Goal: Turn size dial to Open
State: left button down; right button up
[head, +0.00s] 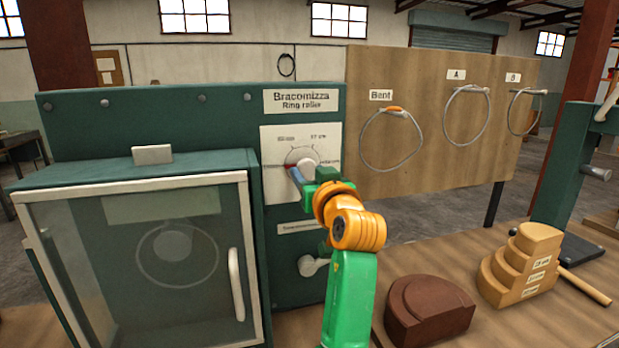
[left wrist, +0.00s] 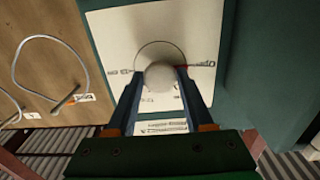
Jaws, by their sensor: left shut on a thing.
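The size dial (head: 306,164) is a pale round knob on a white plate (head: 327,138) on the green ring roller machine. A scale arc with small print surrounds it, and a red mark shows at its left in the head view. My left gripper (head: 298,172) reaches up to the plate and is shut on the knob. In the left wrist view the two fingers (left wrist: 159,92) lie on either side of the round knob (left wrist: 161,77). The fingers and wrist cover part of the dial and scale in the head view. My right gripper is not in view.
A glass-fronted cabinet (head: 246,190) with a white handle stands left of the dial. A lower knob (head: 308,265) sits beneath it. A board (head: 432,70) with wire rings stands to the right. Brown (head: 430,308) and stepped wooden blocks (head: 522,265) lie on the bench.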

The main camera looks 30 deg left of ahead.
pick_arm(q)
jog(key=shift+r, duration=0.15)
dwell(0.4)
jog(key=shift+c, duration=1.4)
grip_release()
jog(key=shift+s+d, duration=0.1)
jog(key=b+v, duration=0.3)
jog(key=v, duration=0.4)
